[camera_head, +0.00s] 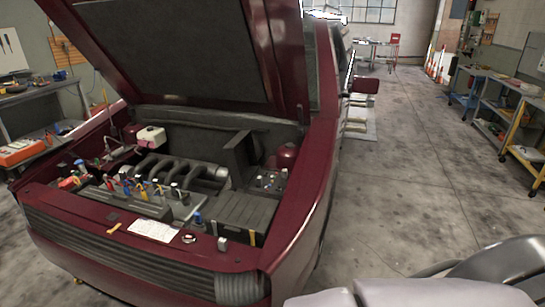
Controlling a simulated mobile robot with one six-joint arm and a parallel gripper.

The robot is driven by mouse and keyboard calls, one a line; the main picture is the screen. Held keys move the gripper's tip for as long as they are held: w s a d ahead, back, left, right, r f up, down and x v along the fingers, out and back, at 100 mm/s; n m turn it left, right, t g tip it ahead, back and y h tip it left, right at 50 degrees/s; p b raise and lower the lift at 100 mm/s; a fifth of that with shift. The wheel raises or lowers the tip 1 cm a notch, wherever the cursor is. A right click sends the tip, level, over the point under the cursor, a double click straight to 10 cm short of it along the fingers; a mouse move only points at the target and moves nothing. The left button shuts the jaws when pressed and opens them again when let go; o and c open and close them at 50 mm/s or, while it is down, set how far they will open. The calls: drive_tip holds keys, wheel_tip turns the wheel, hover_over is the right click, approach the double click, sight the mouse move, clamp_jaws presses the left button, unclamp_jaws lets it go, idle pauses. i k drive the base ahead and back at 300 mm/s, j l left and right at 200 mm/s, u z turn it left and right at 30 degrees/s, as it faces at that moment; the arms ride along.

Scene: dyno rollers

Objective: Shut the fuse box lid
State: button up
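A dark red vehicle stands with its hood raised over the engine bay. The fuse box (268,183) appears to be the small dark box at the right side of the bay, with small parts showing in its open top. A dark flat panel, which looks like its lid (237,157), stands upright at the box's left side, so the lid is open. My gripper is not in view. Only smooth grey parts of my own arm show at the lower right, apart from the vehicle.
The raised hood (180,45) overhangs the bay. A dark battery-like box (240,212) sits in front of the fuse box, and a red round reservoir (288,154) behind it. The right fender (318,165) borders the bay. Concrete floor (410,170) to the right is clear.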

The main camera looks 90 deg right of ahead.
sight(240, 154)
drive_tip(key=i+l+z, duration=0.1)
drive_tip(key=i+z, duration=0.75)
drive_tip(key=z, duration=0.15)
drive_tip(key=i+j+z, duration=0.2)
drive_tip(key=i+z, duration=0.3)
drive_tip(key=i+j+z, duration=0.25)
drive_tip(key=z, duration=0.25)
drive_tip(key=i+j+z, duration=0.25)
drive_tip(key=j+z, duration=0.25)
drive_tip(key=i+z, duration=0.15)
drive_tip(key=z, duration=0.25)
drive_tip(key=i+j+z, duration=0.1)
drive_tip(key=z, duration=0.35)
drive_tip(key=i+j+z, duration=0.1)
drive_tip(key=j+z, duration=0.15)
drive_tip(key=z, duration=0.15)
drive_tip(key=i+j+z, duration=0.1)
drive_tip(key=z, duration=0.3)
drive_tip(key=i+l+u, duration=0.15)
drive_tip(key=l, duration=0.15)
drive_tip(key=i+l+u, duration=0.15)
drive_tip(key=l, duration=0.15)
drive_tip(key=i+l+u, duration=0.2)
drive_tip(key=k+l, duration=0.1)
